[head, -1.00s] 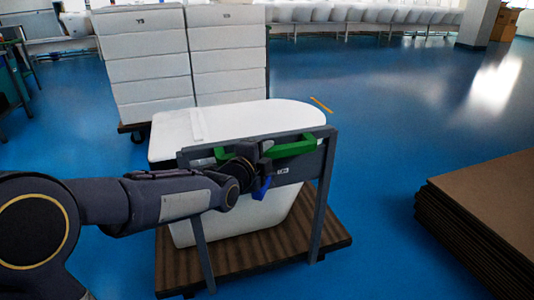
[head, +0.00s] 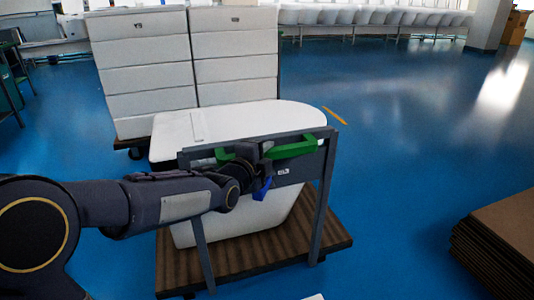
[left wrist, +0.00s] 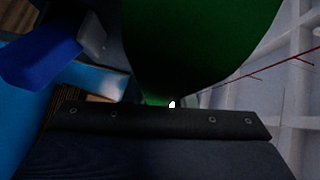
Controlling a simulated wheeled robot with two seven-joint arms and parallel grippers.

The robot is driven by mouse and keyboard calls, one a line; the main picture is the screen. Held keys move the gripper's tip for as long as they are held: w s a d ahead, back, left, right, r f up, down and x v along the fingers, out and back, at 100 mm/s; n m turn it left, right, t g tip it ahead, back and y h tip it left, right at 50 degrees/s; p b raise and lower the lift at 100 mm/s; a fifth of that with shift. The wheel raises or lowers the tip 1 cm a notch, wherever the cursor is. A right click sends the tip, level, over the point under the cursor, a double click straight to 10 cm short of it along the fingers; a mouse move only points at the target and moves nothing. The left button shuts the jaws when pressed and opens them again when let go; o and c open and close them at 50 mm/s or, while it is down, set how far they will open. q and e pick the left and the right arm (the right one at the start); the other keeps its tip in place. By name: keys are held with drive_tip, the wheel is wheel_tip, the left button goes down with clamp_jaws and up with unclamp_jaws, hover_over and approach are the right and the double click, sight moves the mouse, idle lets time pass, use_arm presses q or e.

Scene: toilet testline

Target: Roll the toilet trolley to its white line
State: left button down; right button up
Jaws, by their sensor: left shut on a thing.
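The toilet trolley has a brown slatted base (head: 240,258), a grey upright frame (head: 324,200) and a green handle bar (head: 295,149). A white toilet (head: 245,120) rests on it. My left gripper (head: 262,168) is shut on the green handle at the near side of the frame. In the left wrist view the green handle (left wrist: 200,40) fills the upper middle, with a blue part (left wrist: 40,52) beside it. A small white patch (head: 315,297) shows on the floor at the bottom edge; I cannot tell whether it is the white line. My right gripper is not in view.
Stacked white boxes (head: 235,60) on a wheeled base stand close behind the trolley at left. A stack of brown boards (head: 505,235) lies at the right. An orange floor mark (head: 335,115) lies beyond the trolley. Blue floor (head: 410,150) is clear between trolley and boards.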

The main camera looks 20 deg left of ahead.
use_arm(q)
drive_tip(key=shift+s, duration=0.25)
drive_tip(key=c, duration=1.2)
unclamp_jaws()
drive_tip(key=shift+s, duration=0.1)
drive_tip(key=shift+s+r, duration=0.2)
drive_tip(key=shift+s, duration=0.15)
drive_tip(key=f+p+v, duration=0.1)
drive_tip(key=p+v, duration=0.1)
drive_tip(key=v, duration=0.4)
drive_tip(key=shift+s+r, duration=0.4)
drive_tip(key=shift+s, duration=0.05)
drive_tip(key=shift+a, duration=0.2)
